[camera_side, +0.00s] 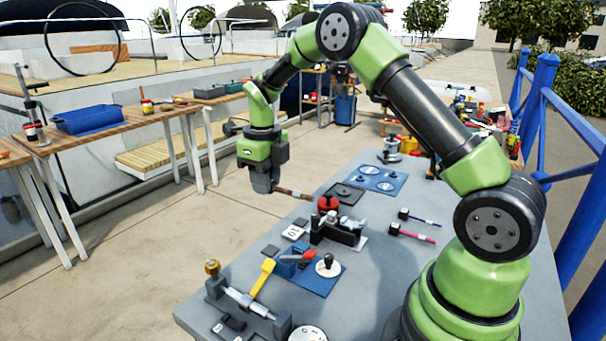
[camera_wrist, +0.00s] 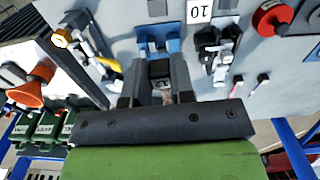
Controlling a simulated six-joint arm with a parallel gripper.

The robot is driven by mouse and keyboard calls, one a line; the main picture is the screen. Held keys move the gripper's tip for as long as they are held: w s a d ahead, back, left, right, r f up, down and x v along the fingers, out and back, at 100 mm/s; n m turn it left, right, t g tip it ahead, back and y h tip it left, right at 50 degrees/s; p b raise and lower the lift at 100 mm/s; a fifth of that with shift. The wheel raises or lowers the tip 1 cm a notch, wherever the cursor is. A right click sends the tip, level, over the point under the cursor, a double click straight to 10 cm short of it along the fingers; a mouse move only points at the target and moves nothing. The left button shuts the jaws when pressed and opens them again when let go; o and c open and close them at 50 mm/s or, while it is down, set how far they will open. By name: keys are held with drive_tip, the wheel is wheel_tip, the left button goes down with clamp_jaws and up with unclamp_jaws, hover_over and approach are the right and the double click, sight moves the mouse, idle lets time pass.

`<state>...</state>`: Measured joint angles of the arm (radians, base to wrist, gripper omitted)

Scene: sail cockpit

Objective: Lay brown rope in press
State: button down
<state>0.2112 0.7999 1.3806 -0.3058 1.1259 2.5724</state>
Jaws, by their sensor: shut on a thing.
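My gripper (camera_side: 268,184) is shut on the brown rope (camera_side: 294,194), a short, stiff-looking piece with a pale band, held roughly level above the table. The rope sticks out to the right toward a red round knob. In the wrist view, my gripper (camera_wrist: 160,97) shows a small brownish bit of rope between the jaws; the rest is hidden. Two table devices could be the press, and I cannot tell which: a black and grey device (camera_side: 338,231) with a silver lever, and a blue clamp (camera_side: 297,258) with a red handle. My gripper is above and apart from both.
A red round knob (camera_side: 328,203) stands near the rope's free end. A purple rope (camera_side: 424,219) and a pink rope (camera_side: 412,235) lie at the right. A yellow-handled tool (camera_side: 262,278), a grey vise-like device (camera_side: 247,302) and a "10" card (camera_side: 294,232) crowd the front.

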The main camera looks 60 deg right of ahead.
drive_tip(key=shift+w+a+f, duration=0.1)
drive_tip(key=shift+a+f, duration=0.05)
drive_tip(key=shift+f, duration=2.5)
drive_tip(key=shift+w+a+f, duration=0.1)
drive_tip(key=shift+f, duration=2.5)
drive_tip(key=shift+f, duration=1.1)
drive_tip(key=shift+r, duration=0.35)
drive_tip(key=shift+f, duration=0.45)
drive_tip(key=shift+r, duration=0.45)
drive_tip(key=shift+f, duration=0.55)
